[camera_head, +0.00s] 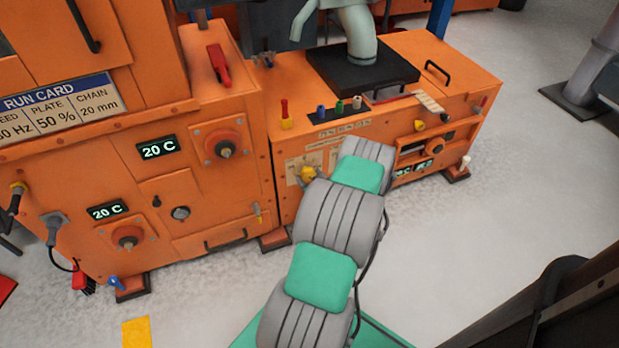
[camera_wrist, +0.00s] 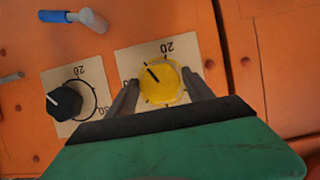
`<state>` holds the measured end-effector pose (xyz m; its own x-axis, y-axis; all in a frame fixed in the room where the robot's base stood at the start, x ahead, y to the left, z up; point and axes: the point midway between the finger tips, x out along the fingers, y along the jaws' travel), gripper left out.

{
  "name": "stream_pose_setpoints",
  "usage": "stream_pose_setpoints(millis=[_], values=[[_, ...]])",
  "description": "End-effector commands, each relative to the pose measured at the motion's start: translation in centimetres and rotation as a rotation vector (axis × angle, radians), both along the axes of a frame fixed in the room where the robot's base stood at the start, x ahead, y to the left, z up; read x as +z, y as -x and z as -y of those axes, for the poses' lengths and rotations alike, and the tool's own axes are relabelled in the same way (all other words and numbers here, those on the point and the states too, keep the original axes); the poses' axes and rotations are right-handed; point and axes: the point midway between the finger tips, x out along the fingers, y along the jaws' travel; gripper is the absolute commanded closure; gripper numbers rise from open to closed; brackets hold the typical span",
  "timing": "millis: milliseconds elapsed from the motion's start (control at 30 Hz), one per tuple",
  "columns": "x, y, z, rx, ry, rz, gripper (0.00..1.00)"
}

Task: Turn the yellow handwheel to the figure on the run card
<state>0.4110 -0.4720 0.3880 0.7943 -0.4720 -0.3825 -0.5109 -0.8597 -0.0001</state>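The yellow handwheel (camera_wrist: 163,82) sits on a pale dial plate in the wrist view, with a dark line on its face pointing up and left. In the head view the wheel (camera_head: 309,174) shows just beyond my arm's end. The run card (camera_head: 58,106) reads plate 50 % and chain 20 mm; its feed figure in Hz is cut off.
A black knob (camera_wrist: 65,102) on its own dial is left of the wheel in the wrist view. A blue-handled lever (camera_wrist: 74,18) juts out above it. The orange machine (camera_head: 220,225) carries displays reading 20 C. Grey floor (camera_head: 540,190) is open at right.

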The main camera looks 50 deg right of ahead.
Motion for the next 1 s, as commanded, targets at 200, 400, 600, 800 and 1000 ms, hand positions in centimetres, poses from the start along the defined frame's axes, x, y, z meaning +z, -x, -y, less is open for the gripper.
stream_pose_setpoints(millis=[200,400,600,800,1000], values=[[0.00,0.01,0.00,0.000,0.000,0.000,0.58],[0.01,0.01,-0.02,0.000,0.000,0.000,0.75],[0.01,0.01,-0.02,0.001,0.000,0.000,0.87],[-0.09,0.02,0.01,0.001,-0.018,0.011,0.87],[-0.25,0.08,0.12,0.000,-0.086,0.052,0.87]])
